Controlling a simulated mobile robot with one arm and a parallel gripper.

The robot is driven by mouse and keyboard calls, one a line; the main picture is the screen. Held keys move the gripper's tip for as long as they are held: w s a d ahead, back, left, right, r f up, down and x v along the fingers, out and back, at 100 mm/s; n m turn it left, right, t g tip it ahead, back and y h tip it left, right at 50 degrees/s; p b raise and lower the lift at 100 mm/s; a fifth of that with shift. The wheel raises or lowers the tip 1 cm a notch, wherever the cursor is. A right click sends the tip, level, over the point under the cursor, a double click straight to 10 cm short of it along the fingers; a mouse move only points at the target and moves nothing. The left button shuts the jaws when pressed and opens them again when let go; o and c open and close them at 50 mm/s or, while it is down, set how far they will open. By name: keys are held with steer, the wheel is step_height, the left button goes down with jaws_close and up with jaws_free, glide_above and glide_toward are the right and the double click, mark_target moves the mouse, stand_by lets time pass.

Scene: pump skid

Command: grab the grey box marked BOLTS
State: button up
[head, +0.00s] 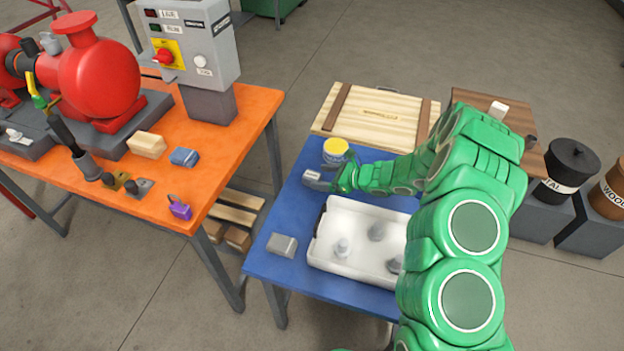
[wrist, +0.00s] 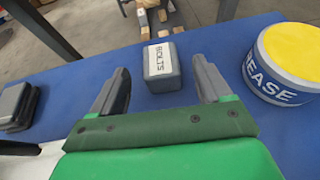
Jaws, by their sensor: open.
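The grey box marked BOLTS (wrist: 161,66) stands on the blue table in the wrist view. Its white label faces up toward the camera. My gripper (wrist: 160,90) is open, with one finger on each side of the near end of the box or just short of it. I cannot tell whether either finger touches it; gaps show on both sides. In the head view my gripper (head: 318,181) is at the left edge of the blue table, and the box (head: 312,175) shows only in small part there.
A yellow-lidded GREASE tin (wrist: 285,62) stands close to the right of my gripper. A dark grey box (wrist: 17,106) lies to the left. A white tray (head: 318,225) with several grey items sits nearer on the blue table (head: 292,210). An orange table (head: 235,140) stands left across a gap.

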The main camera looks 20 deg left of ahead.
mark_target(316, 176)
steer(key=shift+x, duration=2)
steer(key=c, duration=1.1)
